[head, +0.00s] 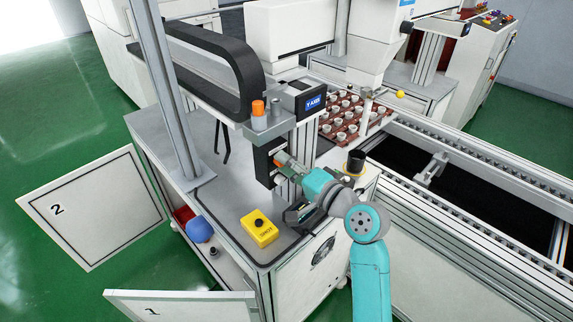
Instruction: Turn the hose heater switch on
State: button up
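I cannot pick out a switch that is clearly the hose heater switch. A yellow control box (259,228) with a round black knob on top sits on the cabinet's grey top, near its front corner. Its label is too small to read. My gripper (295,214) is the small dark part below my teal wrist, low over the cabinet top, to the right of the yellow box and apart from it. Its fingers are too small and covered to show whether they are open, and I see nothing held in it.
A black machine head (268,161) with orange parts stands close behind my wrist. A grey post (164,85) rises at left. Cabinet doors marked 2 (95,208) and 1 (180,306) hang open. A blue object (200,229) sits inside. A conveyor (450,215) runs at right.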

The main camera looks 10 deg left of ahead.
jog(key=v, duration=1.2)
dwell(0.4)
jog(key=s+d+f+m+t+h, duration=0.1)
jog(key=s+d+f+h, duration=0.25)
jog(key=s+f, duration=0.3)
jog(key=s+d+f+m+t+h, duration=0.1)
jog(key=s+d+f+h, duration=0.3)
jog(key=f, duration=0.4)
jog(key=s+d+f+t+h, duration=0.2)
jog(key=s+d+f+h, duration=0.15)
jog(key=s+f, duration=0.35)
jog(key=s+d+r+n+h, duration=0.1)
jog(key=s+d+r+n, duration=0.1)
jog(key=s, duration=1)
jog(key=s+d+r+n+h, duration=0.1)
jog(key=s+d+n+h, duration=0.1)
jog(key=s, duration=1.1)
jog(key=d+n, duration=0.1)
jog(key=n, duration=0.1)
jog(key=shift+s+d+r+n, duration=0.2)
jog(key=shift+d+r+n, duration=0.2)
